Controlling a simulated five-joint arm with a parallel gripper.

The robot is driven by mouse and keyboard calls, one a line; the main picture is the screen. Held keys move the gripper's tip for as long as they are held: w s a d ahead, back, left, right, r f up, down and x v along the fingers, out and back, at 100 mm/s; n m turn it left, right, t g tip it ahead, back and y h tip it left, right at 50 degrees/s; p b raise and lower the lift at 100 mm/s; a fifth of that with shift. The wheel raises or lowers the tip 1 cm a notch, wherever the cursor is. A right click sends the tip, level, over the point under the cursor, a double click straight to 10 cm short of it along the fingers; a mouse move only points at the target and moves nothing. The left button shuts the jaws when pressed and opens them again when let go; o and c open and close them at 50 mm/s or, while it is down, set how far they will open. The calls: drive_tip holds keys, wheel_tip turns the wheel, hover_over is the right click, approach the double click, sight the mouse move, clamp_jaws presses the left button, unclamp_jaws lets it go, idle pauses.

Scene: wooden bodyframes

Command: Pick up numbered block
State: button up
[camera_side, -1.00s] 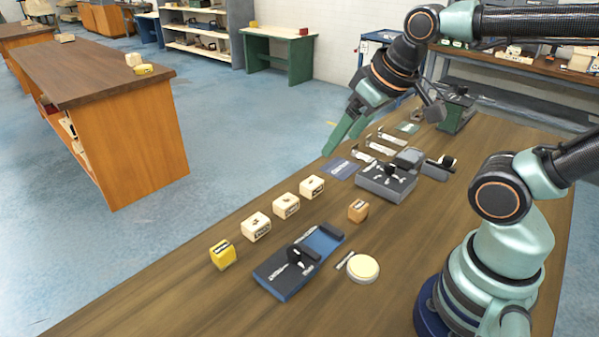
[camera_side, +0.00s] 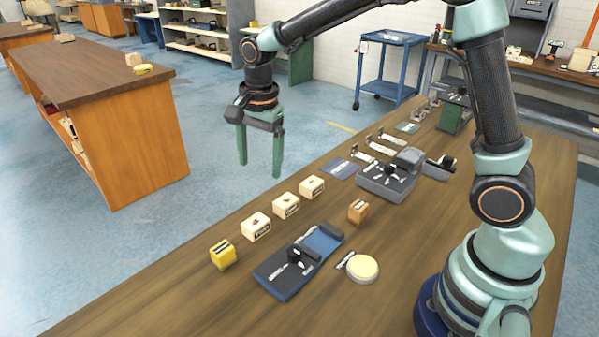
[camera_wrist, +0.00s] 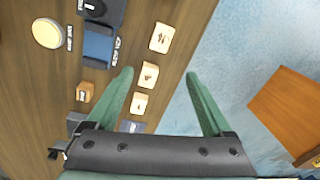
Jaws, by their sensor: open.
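Three cream blocks with dark markings stand in a slanting row along the table's left edge: a near one (camera_side: 256,229), a middle one (camera_side: 286,207) and a far one (camera_side: 312,189). The markings are too small to read surely. The three also show in the wrist view (camera_wrist: 161,38) (camera_wrist: 148,75) (camera_wrist: 139,103). A yellow block (camera_side: 223,256) stands at the near end of the row, and an orange-brown block (camera_side: 357,211) stands apart to the right. My gripper (camera_side: 260,168) is open and empty, pointing down, raised above and beyond the row. Its fingers also show in the wrist view (camera_wrist: 159,74).
A dark tray with a blue part (camera_side: 284,283) and a round cream disc (camera_side: 363,268) lie right of the row. A grey tool tray (camera_side: 386,186) and metal pieces lie farther back. The table's (camera_side: 170,295) near-left part is bare; floor lies beyond its left edge.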

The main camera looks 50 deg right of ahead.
wheel_tip(320, 180, down, 4)
drive_tip(key=w+a+m+g, duration=0.1)
drive_tip(key=w+a+m, duration=0.1)
drive_tip(key=m, duration=0.1)
hover_over(257, 220)
drive_tip(key=f, duration=0.7)
drive_tip(key=shift+w, duration=0.35)
drive_tip(key=shift+s+f, duration=0.2)
drive_tip(key=shift+f, duration=1.15)
drive_tip(key=shift+s+f, duration=0.15)
drive_tip(key=shift+f, duration=1.2)
drive_tip(key=shift+c, duration=0.3)
clamp_jaws()
